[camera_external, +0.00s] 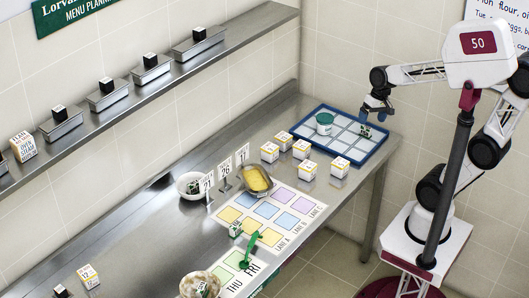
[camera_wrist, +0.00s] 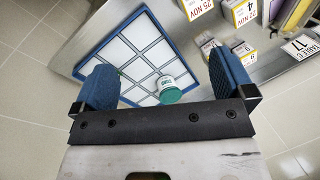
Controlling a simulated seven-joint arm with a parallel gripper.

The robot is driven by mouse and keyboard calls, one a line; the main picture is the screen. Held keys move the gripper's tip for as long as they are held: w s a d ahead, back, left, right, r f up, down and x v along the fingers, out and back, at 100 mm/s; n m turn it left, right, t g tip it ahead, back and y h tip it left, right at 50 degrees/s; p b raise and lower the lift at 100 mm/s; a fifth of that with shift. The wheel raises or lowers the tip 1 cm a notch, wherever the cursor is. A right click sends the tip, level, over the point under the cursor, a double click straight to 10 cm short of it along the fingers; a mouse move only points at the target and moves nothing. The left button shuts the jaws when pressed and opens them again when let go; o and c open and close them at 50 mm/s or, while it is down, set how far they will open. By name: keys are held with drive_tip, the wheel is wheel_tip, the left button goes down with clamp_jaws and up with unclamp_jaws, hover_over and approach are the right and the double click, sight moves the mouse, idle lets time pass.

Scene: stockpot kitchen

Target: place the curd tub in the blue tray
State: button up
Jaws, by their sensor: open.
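The curd tub (camera_external: 324,124), white with a green lid, stands in the blue tray (camera_external: 377,152) at the tray's far left part. The tray is divided into pale square cells. My gripper (camera_external: 376,112) hangs above the tray's right part, apart from the tub. In the wrist view, the tub (camera_wrist: 172,88) shows between my two blue fingers (camera_wrist: 164,80), which are wide apart and hold nothing. The tray (camera_wrist: 90,62) shows below them, partly hidden by the fingers and palm.
A small green and white item (camera_external: 365,131) lies in the tray near my gripper. Several dated white boxes (camera_external: 301,149) stand left of the tray. A metal pan with yellow contents (camera_external: 257,181) and a white bowl (camera_external: 190,186) are farther left. The counter edge runs close by the tray.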

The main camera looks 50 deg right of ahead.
drive_tip(key=s+r+n+h, duration=0.1)
drive_tip(key=s+n+t+h, duration=0.1)
drive_tip(key=s+n, duration=0.1)
drive_tip(key=s+r+n, duration=0.1)
drive_tip(key=shift+s+d+r+t+h, duration=0.2)
drive_tip(key=shift+s+r+t+h, duration=0.1)
drive_tip(key=shift+s+r+h, duration=0.1)
idle(1.2)
